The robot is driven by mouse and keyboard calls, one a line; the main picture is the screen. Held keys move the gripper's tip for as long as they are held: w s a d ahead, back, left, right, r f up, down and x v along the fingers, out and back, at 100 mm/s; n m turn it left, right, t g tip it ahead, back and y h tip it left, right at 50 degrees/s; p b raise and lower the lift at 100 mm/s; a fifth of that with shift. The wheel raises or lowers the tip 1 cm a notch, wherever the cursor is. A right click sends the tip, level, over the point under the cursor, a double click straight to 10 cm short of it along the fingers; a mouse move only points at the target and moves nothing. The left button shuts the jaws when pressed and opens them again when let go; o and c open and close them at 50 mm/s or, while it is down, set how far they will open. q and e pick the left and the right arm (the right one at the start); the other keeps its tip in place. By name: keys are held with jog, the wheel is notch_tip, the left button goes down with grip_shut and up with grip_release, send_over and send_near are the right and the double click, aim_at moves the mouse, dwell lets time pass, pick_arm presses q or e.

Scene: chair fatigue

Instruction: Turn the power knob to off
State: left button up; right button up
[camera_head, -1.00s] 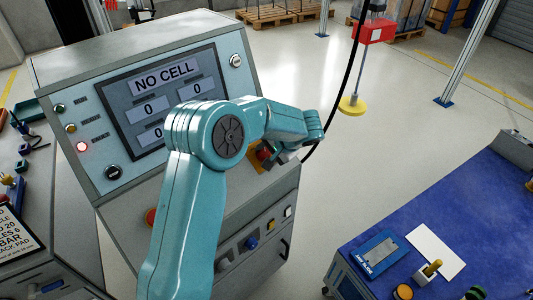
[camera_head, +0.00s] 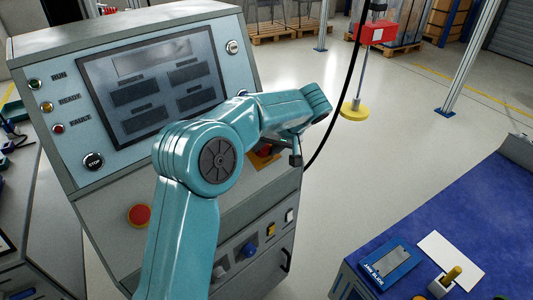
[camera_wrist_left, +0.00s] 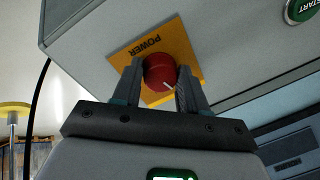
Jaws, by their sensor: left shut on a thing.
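The red power knob (camera_wrist_left: 159,70) stands on a yellow plate marked POWER (camera_wrist_left: 181,42) on the grey console. In the left wrist view, the fingers of my left gripper (camera_wrist_left: 161,78) are on both sides of the knob and shut on it. A white mark shows on the knob's lower right side. In the head view, the teal left arm reaches across the console, and the knob (camera_head: 264,152) is partly hidden by the arm. The console screen (camera_head: 155,85) is dark. My right gripper is in neither view.
A red button (camera_head: 139,215) and a black STOP button (camera_head: 93,161) are on the console. A green START button (camera_wrist_left: 302,8) lies near the power plate. A blue-topped bench (camera_head: 450,215) stands at the right. A black cable hangs beside the console, with open floor beyond.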

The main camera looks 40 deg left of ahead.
pick_arm(q)
jog(key=shift+n+b, duration=0.6)
jog(key=shift+n, duration=0.6)
jog(key=o, duration=1.1)
jog(key=shift+c, duration=0.2)
jog(key=shift+r, duration=0.15)
jog(key=p+v, duration=0.4)
jog(key=v, duration=1.2)
jog(key=shift+r, duration=0.1)
